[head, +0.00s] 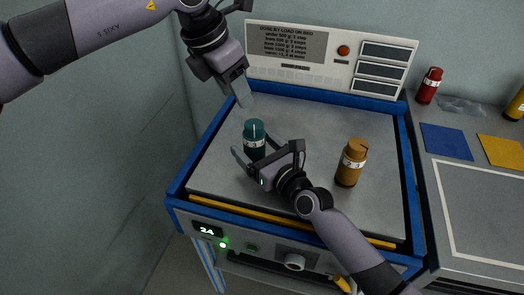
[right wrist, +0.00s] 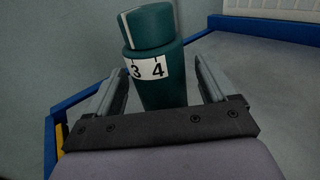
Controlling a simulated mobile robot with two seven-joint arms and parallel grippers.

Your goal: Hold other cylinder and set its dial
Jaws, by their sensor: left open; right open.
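A teal cylinder (head: 254,138) with a dial cap stands upright on the grey bed (head: 300,120). In the right wrist view the teal cylinder (right wrist: 160,75) is between my open right fingers, with 3 and 4 on its white band. My right gripper (head: 245,168) is open around its near side in the head view; whether a finger touches it I cannot tell. An orange-brown cylinder (head: 351,163) with a white numbered band stands upright to the right on the bed. My left gripper (head: 243,92) is above the bed's back left corner, pointing down, with nothing seen in it.
A blue frame (head: 411,170) edges the bed. A side counter holds a red cylinder (head: 430,85), a blue square (head: 446,140) and a yellow square (head: 502,151). The front display (head: 207,231) reads 24.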

